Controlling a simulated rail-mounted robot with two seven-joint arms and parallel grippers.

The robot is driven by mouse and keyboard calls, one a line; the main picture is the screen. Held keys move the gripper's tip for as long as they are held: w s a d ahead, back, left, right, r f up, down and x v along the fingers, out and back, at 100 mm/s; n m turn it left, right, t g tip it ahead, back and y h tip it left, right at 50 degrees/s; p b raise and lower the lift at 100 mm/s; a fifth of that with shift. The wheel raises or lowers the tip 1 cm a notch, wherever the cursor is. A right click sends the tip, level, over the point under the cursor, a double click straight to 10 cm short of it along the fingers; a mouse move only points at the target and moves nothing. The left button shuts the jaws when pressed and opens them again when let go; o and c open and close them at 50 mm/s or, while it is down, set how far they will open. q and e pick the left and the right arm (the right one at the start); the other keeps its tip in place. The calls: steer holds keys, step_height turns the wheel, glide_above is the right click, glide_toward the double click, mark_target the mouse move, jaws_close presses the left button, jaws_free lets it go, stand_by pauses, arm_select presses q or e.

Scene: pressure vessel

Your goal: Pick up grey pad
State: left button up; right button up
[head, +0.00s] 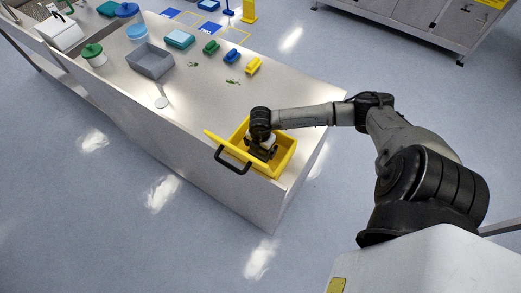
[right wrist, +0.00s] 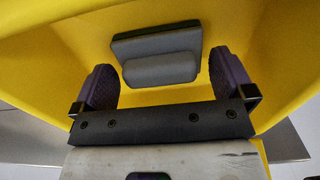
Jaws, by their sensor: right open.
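The grey pad (right wrist: 158,58) lies inside the yellow bin in the right wrist view. It has a wider dark-edged slab and a lighter raised block on the side nearer my gripper. My right gripper (right wrist: 162,85) is open, with one purple-padded finger on each side of the pad's near part. In the head view my right gripper (head: 263,150) is down in the yellow bin (head: 286,160) and hides the pad. My left gripper is not in view.
The yellow bin has a black handle (head: 233,168) and stands at the near corner of the metal table (head: 190,110). Yellow, blue and green blocks (head: 232,56) stand farther back. Bin walls surround my gripper closely.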

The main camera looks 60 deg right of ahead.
steer(key=shift+f, duration=0.6)
steer(key=c, duration=0.6)
steer(key=shift+r, duration=0.1)
steer(key=shift+c, duration=0.2)
step_height(320, 180, up, 10)
steer(key=shift+f, duration=0.1)
